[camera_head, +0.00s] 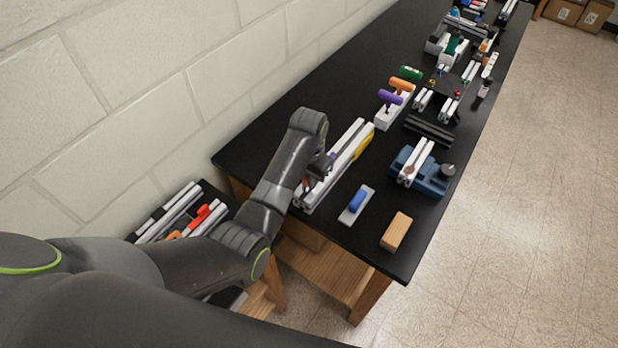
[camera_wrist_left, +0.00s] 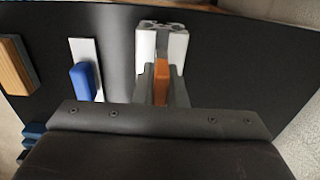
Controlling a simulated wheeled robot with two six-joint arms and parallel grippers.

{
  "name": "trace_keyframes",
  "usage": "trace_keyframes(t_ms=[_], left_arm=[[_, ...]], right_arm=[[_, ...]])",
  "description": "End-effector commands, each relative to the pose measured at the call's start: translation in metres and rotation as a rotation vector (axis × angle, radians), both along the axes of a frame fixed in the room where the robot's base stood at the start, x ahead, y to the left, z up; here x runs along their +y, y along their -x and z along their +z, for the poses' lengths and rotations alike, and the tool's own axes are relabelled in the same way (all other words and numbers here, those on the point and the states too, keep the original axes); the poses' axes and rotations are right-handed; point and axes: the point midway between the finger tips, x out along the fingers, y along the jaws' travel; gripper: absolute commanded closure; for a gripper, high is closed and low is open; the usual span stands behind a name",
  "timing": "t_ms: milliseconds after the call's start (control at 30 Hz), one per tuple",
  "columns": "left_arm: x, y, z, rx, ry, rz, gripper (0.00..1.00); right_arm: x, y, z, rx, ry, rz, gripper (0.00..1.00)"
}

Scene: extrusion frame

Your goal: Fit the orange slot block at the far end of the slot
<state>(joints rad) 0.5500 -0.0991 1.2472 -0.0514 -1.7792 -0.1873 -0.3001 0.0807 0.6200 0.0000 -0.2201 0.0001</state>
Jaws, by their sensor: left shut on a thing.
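My left gripper (camera_head: 312,180) is at the near end of a pale slotted extrusion (camera_head: 342,158) on the black table. In the left wrist view the gripper (camera_wrist_left: 161,84) is shut on the orange slot block (camera_wrist_left: 162,70), which stands between its fingers. The block lines up with the end of the extrusion (camera_wrist_left: 176,42) there. Whether it sits in the slot or just above it, I cannot tell. In the head view only a sliver of orange (camera_head: 307,183) shows by the fingers. My right gripper is in neither view.
A yellow piece (camera_head: 363,146) lies along the extrusion's right side. A blue-handled pad (camera_head: 357,203), a wooden block (camera_head: 396,232) and a blue vise (camera_head: 425,172) stand to the right. A wall runs along the left.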

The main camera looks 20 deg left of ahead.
Motion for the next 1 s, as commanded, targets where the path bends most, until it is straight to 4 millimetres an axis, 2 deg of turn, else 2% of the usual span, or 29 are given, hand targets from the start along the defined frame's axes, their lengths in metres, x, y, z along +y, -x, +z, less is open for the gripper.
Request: trace_keyframes(t_ms=[767,800,1000], left_arm=[[0.0,0.0,-0.017,0.001,0.0,0.0,1.0],[0.0,0.0,-0.017,0.0,0.0,0.0,0.88],[0.0,0.0,-0.017,0.001,0.0,0.0,0.64]], right_arm=[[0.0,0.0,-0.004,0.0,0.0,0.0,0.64],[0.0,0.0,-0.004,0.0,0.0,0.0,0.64],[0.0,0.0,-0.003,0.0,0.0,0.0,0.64]])
